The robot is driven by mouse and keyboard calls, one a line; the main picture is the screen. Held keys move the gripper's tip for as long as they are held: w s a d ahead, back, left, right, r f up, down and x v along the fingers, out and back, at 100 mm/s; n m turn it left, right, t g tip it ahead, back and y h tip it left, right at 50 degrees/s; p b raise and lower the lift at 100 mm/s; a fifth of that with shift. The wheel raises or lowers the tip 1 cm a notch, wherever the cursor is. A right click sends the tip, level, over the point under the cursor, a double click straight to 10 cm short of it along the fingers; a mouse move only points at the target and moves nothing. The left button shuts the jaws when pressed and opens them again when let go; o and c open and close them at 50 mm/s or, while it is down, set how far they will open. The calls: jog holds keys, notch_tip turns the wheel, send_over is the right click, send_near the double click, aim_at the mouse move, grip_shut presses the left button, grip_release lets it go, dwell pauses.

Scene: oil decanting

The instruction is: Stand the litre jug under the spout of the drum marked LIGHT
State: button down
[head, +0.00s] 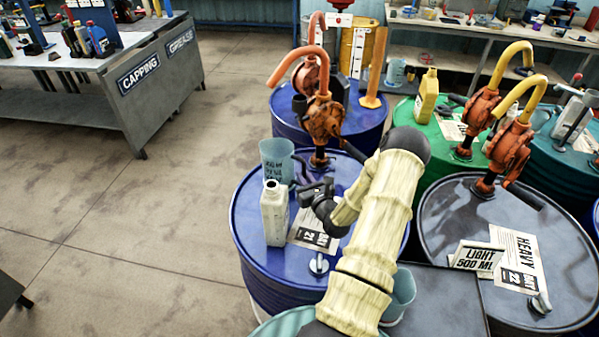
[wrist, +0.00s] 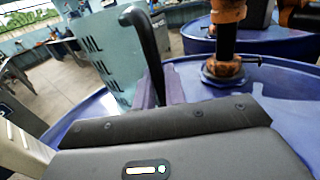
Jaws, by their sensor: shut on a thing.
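The translucent blue-grey jug (head: 276,153) is at the left side of the near blue drum (head: 250,215), below the open end of that drum's orange pump spout (head: 285,67). Its base is hidden behind a bottle, so I cannot tell whether it touches the drum top. My gripper (head: 303,184) is shut on the jug's dark handle. In the wrist view the jug (wrist: 112,58) shows "ML" marks, with the black handle (wrist: 150,50) at my fingers (wrist: 162,92). The near drum's paper label (head: 312,235) is partly covered by my arm; its name is unreadable.
A pale bottle (head: 275,215) stands just in front of the jug. Other drums with pumps stand behind and right. The floor at left is open up to a bench (head: 150,85).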

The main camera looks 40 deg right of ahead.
jog(key=p+x, duration=0.1)
jog(key=x, duration=0.2)
jog(key=shift+w+f, duration=0.15)
jog(key=shift+w, duration=0.15)
jog(key=shift+f+p, duration=0.3)
jog(key=shift+f, duration=0.1)
jog(key=c, duration=1.5)
grip_release()
jog(key=shift+o, duration=0.2)
jog(key=shift+s, duration=0.15)
jog(key=b+v, duration=0.2)
jog(key=v, duration=1)
jog(key=shift+b, duration=0.4)
